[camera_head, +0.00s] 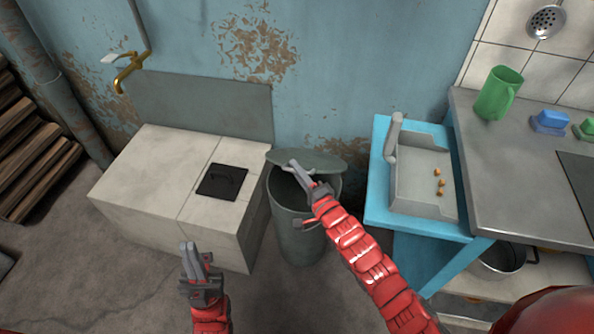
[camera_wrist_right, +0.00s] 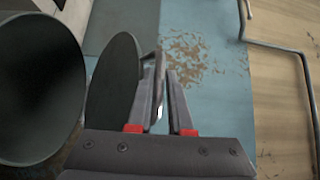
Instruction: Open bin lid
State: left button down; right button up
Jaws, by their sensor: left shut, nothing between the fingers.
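The grey-green bin (camera_head: 298,238) stands between the tiled block and the blue stand. Its round lid (camera_head: 322,160) is at the back of the rim, tilted, with the dark opening showing in front of it. In the right wrist view the lid (camera_wrist_right: 112,85) is a dark disc beside the open bin mouth (camera_wrist_right: 38,90). My right gripper (camera_head: 294,168) is at the lid, over the bin. In its wrist view the fingers (camera_wrist_right: 164,75) are close together by the lid's thin handle; their grip on it is unclear. My left gripper (camera_head: 187,248) is shut and empty, in front of the tiled block.
The tiled block (camera_head: 150,170) with a black hatch (camera_head: 222,182) stands left of the bin. The blue stand (camera_head: 377,185) holds a grey tray (camera_head: 412,205) with orange bits on the right. A wall is close behind. Floor is free in front.

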jog(key=o, duration=0.3)
jog(key=shift+o, duration=0.2)
jog(key=r+p+v, duration=0.1)
jog(key=p+v, duration=0.1)
jog(key=v, duration=1.5)
jog(key=shift+s+f, duration=0.2)
jog(key=shift+f, duration=0.3)
jog(key=shift+d, duration=0.1)
